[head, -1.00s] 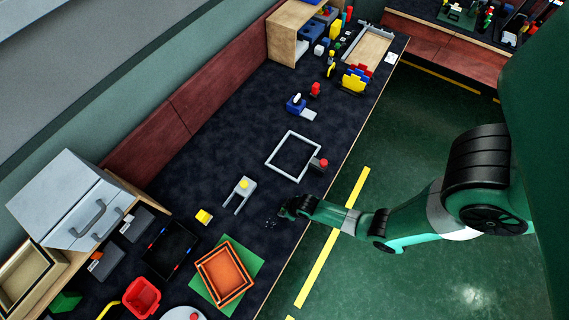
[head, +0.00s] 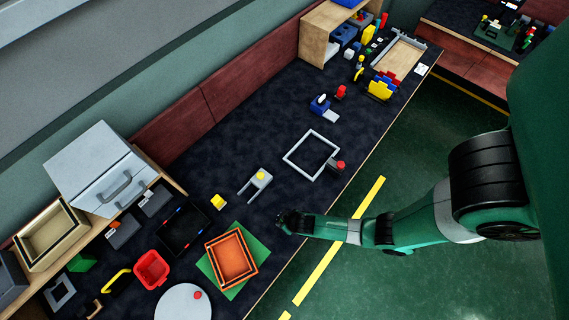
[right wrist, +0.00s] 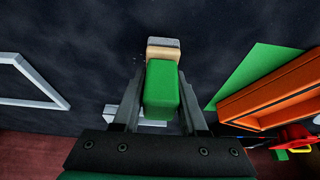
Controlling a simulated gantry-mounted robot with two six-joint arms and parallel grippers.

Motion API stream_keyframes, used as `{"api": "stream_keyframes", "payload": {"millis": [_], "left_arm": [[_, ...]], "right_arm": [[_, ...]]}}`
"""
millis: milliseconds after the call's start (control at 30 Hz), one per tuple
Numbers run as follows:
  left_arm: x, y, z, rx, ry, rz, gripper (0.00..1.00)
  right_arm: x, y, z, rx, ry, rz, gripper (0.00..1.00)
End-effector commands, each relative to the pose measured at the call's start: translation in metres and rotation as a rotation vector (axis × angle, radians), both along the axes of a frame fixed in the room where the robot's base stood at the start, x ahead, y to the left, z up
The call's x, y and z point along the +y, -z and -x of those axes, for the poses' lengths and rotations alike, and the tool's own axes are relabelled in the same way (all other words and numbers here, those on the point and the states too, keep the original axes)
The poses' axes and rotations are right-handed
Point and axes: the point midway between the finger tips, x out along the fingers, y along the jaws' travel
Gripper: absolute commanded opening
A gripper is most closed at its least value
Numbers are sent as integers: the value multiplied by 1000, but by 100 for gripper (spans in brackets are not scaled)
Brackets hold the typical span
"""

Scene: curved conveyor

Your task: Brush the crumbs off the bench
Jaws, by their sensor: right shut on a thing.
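My right gripper (head: 283,219) is low over the dark bench (head: 215,150), near its front edge, between the white square frame and the orange tray. In the right wrist view my right gripper (right wrist: 160,110) is shut on a brush (right wrist: 162,90) with a green block handle and a pale bristle end. The bristles point away from the gripper, close to the bench top. A few tiny pale specks, likely crumbs (right wrist: 137,58), lie just left of the bristles. In the head view the gripper hides the brush and crumbs. My left gripper is not in view.
An orange tray (head: 252,278) sits on a green mat (head: 263,250) beside the gripper. A white square frame (head: 297,143) with a red-topped piece (head: 340,165), a grey fork-shaped piece (head: 264,184) and a yellow block (head: 218,201) lie nearby. The bench's middle is largely clear.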

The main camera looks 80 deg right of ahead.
Motion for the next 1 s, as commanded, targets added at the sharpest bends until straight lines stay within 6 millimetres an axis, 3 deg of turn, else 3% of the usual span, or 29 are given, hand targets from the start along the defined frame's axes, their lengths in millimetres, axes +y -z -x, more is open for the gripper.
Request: {"api": "stream_keyframes", "payload": {"millis": [33,600,1000], "left_arm": [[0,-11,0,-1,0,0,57],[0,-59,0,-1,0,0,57],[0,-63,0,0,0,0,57]], "right_arm": [[0,-16,0,-4,-1,-1,0],[2,-64,-2,-3,-8,-1,0],[2,-69,-2,-2,-9,-1,0]]}}
